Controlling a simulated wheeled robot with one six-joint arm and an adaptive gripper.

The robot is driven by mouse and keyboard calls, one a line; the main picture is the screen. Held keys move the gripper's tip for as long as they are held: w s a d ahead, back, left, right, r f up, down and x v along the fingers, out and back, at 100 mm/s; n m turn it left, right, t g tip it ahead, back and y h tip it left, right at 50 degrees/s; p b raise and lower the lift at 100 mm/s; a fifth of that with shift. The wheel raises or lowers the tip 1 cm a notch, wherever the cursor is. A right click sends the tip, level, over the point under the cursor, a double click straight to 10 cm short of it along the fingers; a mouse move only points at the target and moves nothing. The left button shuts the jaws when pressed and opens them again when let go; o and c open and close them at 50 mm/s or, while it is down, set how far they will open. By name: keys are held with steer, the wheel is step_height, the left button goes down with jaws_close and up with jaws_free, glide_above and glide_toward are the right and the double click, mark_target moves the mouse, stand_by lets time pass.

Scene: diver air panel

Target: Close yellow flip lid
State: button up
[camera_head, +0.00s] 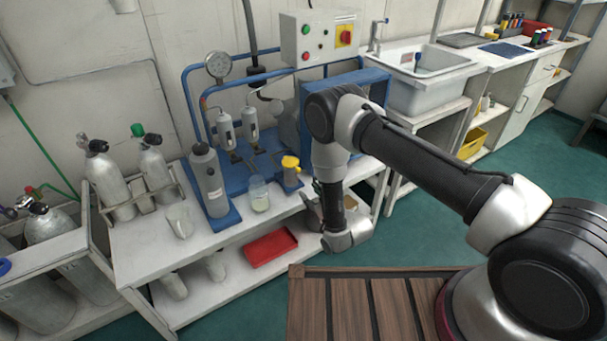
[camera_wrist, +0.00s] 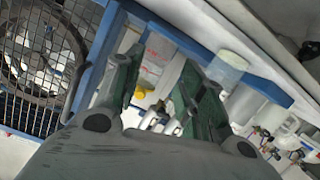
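The yellow flip lid (camera_head: 290,163) tops a small dark canister (camera_head: 291,179) on the blue base of the air panel in the head view. It looks raised and tilted, but its exact angle is too small to tell. My gripper (camera_head: 312,210) is low, at the bench's front edge, to the right of and nearer than the canister; my wrist partly hides it. In the wrist view my gripper (camera_wrist: 160,65) has its two fingers apart with nothing held. A small yellow patch (camera_wrist: 139,95) shows between them, beside a pale container with red marks (camera_wrist: 154,62).
A clear jar (camera_head: 259,194) and a grey bottle (camera_head: 209,180) stand left of the canister. A red tray (camera_head: 271,247) lies on the lower shelf. Blue pipe framing (camera_head: 188,100) rises behind. A mesh guard (camera_wrist: 40,65) fills the wrist view's left.

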steer(key=t+y, duration=0.1)
steer(key=t, duration=0.1)
glide_toward(299, 171)
steer(key=x, duration=1)
steer(key=shift+w+a+f, duration=0.1)
steer(key=shift+w+f, duration=0.05)
steer(key=shift+w, duration=0.15)
steer(key=shift+c, duration=0.2)
jaws_close()
